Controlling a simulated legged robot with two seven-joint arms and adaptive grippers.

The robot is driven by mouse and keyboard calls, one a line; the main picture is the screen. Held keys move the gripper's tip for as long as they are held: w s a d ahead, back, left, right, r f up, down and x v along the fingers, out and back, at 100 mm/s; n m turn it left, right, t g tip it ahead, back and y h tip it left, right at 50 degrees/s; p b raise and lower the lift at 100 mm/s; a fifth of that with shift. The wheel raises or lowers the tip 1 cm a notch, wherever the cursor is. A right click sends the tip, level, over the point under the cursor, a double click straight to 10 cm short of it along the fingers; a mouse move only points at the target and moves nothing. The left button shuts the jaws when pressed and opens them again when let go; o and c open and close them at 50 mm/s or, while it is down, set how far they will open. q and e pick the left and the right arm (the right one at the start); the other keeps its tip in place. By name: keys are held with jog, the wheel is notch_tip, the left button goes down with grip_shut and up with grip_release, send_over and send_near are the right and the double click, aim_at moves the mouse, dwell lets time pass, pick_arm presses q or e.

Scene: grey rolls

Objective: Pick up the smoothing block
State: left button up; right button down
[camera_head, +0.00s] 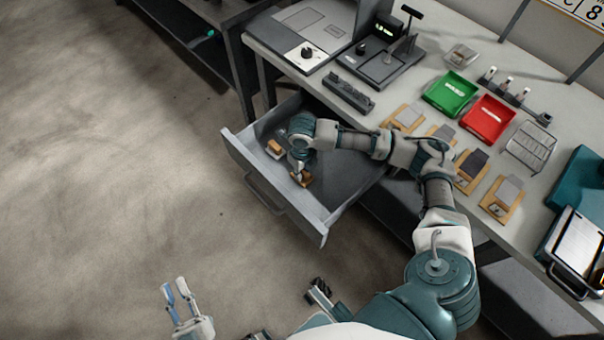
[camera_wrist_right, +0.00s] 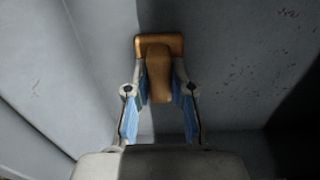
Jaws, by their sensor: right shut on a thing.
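An open grey drawer (camera_head: 262,182) under the bench holds two small brown wooden blocks. One smoothing block (camera_head: 304,181) is at my right gripper (camera_head: 299,174), which reaches down into the drawer. In the right wrist view, the fingers of my right gripper (camera_wrist_right: 160,95) are shut on the narrow handle of this orange-brown smoothing block (camera_wrist_right: 160,48). Whether it touches the drawer floor is unclear. The other block (camera_head: 274,149) lies further back, to the left, partly beside my arm. My left gripper (camera_head: 177,291) is open and empty over the floor, away from the drawer.
The bench (camera_head: 385,95) carries a green tray (camera_head: 450,93), a red tray (camera_head: 487,119), several wooden boards with grey pieces, a wire rack (camera_head: 530,146) and a dark bar (camera_head: 348,93). The drawer walls stand close around my right gripper. The floor at left is clear.

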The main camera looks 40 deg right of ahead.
pick_arm(q)
jog(key=shift+d, duration=0.1)
pick_arm(e)
jog(key=shift+d, duration=0.15)
